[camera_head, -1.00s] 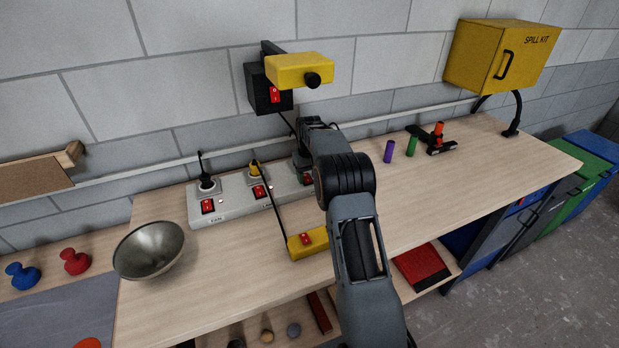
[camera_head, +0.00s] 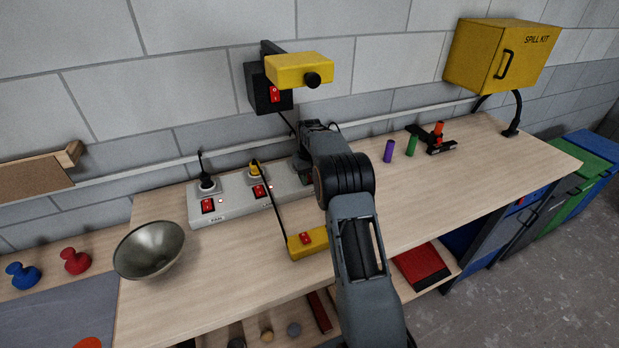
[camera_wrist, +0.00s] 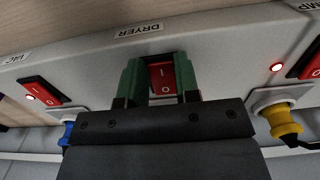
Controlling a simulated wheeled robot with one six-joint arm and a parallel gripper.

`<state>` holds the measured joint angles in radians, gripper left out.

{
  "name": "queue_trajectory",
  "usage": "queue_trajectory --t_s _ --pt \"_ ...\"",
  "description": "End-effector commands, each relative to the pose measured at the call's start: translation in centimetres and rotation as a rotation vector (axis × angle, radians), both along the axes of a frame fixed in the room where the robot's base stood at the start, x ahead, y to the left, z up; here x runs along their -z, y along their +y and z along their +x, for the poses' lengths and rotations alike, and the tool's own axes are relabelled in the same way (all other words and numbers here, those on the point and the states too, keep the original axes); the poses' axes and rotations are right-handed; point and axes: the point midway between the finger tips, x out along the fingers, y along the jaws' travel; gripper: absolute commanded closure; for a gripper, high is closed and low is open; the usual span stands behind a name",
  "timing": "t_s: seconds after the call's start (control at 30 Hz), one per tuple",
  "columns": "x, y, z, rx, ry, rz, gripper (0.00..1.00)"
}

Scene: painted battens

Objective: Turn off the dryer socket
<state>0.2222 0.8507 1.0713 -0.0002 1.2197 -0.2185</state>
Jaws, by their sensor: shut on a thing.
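The dryer switch (camera_wrist: 162,78) is a red rocker below the DRYER label (camera_wrist: 138,30) in the wrist view. My gripper (camera_wrist: 160,80) has its green fingertips on either side of this rocker and is shut on it. Which end of the rocker is pressed in, I cannot tell. No lit lamp shows beside it; the fingers may hide one. The grey socket strip (camera_head: 236,202) stands on the bench along the wall. My gripper (camera_head: 304,178) is at its right part in the head view, where my arm hides the dryer socket.
A neighbouring red switch with a lit lamp stands on each side: VAC (camera_wrist: 42,90) left, another (camera_wrist: 311,66) right. A blue plug (camera_wrist: 68,132) and a yellow plug (camera_wrist: 284,122) are close by. A yellow switch box (camera_head: 308,242) and a metal bowl (camera_head: 149,249) sit in front.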

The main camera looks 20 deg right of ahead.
Motion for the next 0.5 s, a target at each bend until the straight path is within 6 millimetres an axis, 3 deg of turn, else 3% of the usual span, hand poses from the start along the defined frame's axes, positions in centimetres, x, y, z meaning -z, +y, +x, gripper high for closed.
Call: queue_trajectory --t_s 0.5 --pt "-1.0 0.0 0.7 -0.003 0.195 0.002 0.94"
